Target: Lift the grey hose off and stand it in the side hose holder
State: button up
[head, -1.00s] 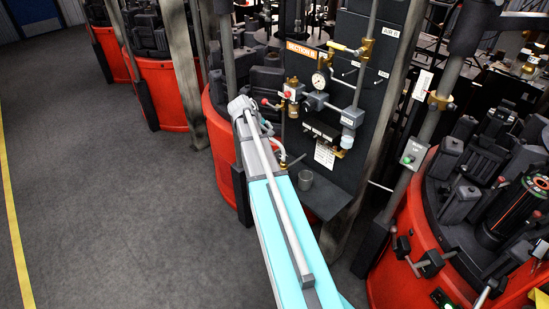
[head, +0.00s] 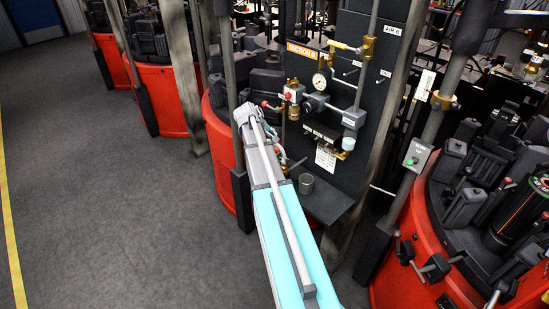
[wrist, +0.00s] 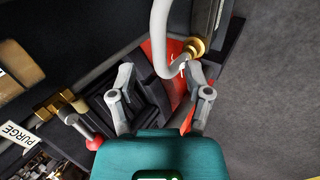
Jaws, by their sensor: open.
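In the wrist view the grey hose (wrist: 160,25) comes down from the top and bends towards a brass fitting (wrist: 198,47). My gripper (wrist: 158,68) is open, with its two grey fingers apart. The hose's bend lies between the fingertips in the picture, nearer the right one; I cannot tell whether they touch. In the head view my arm hides most of the gripper and hose. A grey cup-like holder (head: 306,184) stands on a dark shelf low on the panel; I cannot tell for sure that it is the side hose holder.
The dark panel (head: 352,100) carries a gauge (head: 320,80), valves and pipes close beside my arm. In the wrist view a red-knobbed valve (wrist: 92,140) and a PURGE label (wrist: 17,133) are at the left. Red machine drums stand on both sides. Open grey floor (head: 110,190) lies at the left.

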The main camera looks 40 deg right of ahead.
jog(key=shift+b+x, duration=2.05)
jog(key=shift+x, duration=0.55)
grip_shut()
